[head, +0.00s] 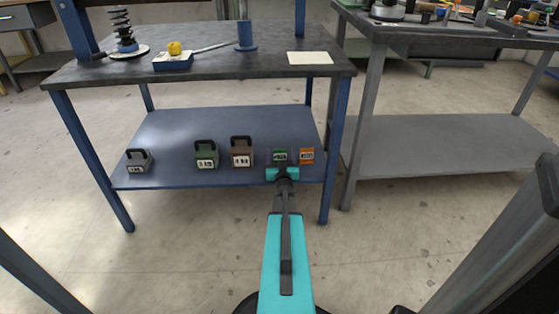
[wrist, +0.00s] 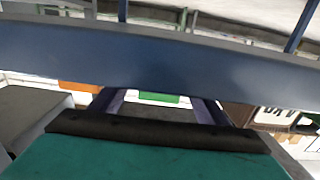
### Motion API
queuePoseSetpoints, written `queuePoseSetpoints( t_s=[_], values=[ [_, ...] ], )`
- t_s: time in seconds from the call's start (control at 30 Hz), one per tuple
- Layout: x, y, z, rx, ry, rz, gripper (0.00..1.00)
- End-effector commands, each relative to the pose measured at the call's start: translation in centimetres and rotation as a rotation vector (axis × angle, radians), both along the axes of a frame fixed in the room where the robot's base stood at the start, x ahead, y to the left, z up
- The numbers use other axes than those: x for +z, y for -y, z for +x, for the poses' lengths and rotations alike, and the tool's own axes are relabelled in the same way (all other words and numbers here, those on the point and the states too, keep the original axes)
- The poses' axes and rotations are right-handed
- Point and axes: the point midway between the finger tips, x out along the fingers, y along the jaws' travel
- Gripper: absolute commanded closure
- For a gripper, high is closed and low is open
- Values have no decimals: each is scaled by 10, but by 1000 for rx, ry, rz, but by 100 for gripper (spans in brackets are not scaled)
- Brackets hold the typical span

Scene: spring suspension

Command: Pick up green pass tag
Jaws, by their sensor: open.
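The green pass tag (head: 280,154) stands near the right end of the blue lower shelf, left of an orange tag (head: 306,156). My gripper (head: 283,169) is at the front edge of the shelf, just in front of the green tag, and covers its lower part. In the wrist view my gripper (wrist: 157,108) shows two dark fingers spread apart with nothing between them close up. A strip of the green tag (wrist: 158,98) shows between the fingers, beyond them. The blue edge and the gripper body hide much of it. I see no contact with the tag.
The dark tabletop (head: 220,72) lies above, and a blue table leg (head: 333,170) stands at the right.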

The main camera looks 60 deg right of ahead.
Motion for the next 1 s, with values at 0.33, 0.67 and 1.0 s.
queuePoseSetpoints(
  t_s=[0.33,0.67,1.0],
  values=[
    [0,0,-1,-1,0,0,33],
    [0,0,-1,-1,0,0,75],
    [5,0,-1,-1,0,0,76]
  ],
)
